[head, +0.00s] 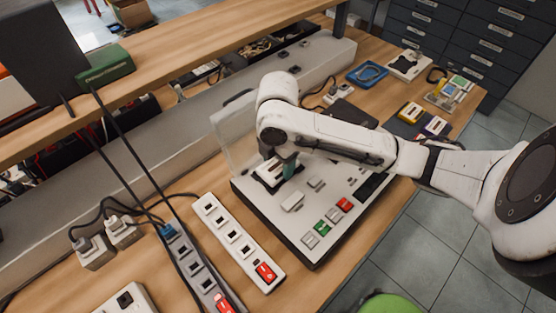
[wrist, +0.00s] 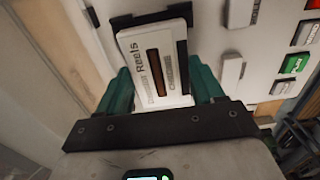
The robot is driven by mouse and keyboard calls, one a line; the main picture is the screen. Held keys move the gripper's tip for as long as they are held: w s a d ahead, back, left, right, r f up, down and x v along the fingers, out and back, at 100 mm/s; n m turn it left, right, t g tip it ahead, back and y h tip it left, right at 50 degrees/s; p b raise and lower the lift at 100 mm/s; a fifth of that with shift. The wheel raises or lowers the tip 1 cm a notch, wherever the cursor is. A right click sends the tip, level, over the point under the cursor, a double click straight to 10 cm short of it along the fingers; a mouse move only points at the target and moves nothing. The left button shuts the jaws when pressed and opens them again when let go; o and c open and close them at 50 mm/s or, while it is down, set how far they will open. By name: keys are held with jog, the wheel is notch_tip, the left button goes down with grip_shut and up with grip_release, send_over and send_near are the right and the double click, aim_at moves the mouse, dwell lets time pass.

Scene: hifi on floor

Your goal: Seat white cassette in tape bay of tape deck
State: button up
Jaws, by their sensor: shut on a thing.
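The white cassette (wrist: 150,75), labelled "Reels" with a dark window, stands between the green fingers of my gripper (wrist: 164,84) in the wrist view. My gripper (head: 283,172) is shut on it over the left part of the white tape deck (head: 305,237) in the head view. The cassette's far end is at the dark tape bay (wrist: 150,17); I cannot tell how deep it sits. The bay (head: 265,183) is partly hidden by my gripper in the head view. A clear lid (head: 228,128) stands raised behind it.
Deck buttons, including a green one (head: 322,227) and a red one (head: 344,204), lie right of the bay. A white power strip (head: 238,243) lies left of the deck. More cassettes (head: 411,112) lie on a dark mat farther right. A shelf runs along the back.

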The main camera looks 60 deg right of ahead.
jog(key=shift+f+b, duration=0.55)
jog(key=shift+f, duration=0.15)
dwell(0.5)
jog(key=o, duration=1.2)
notch_tip(320, 180, up, 17)
jog(key=p, duration=0.6)
dwell(0.4)
jog(key=shift+f, duration=0.1)
dwell(0.9)
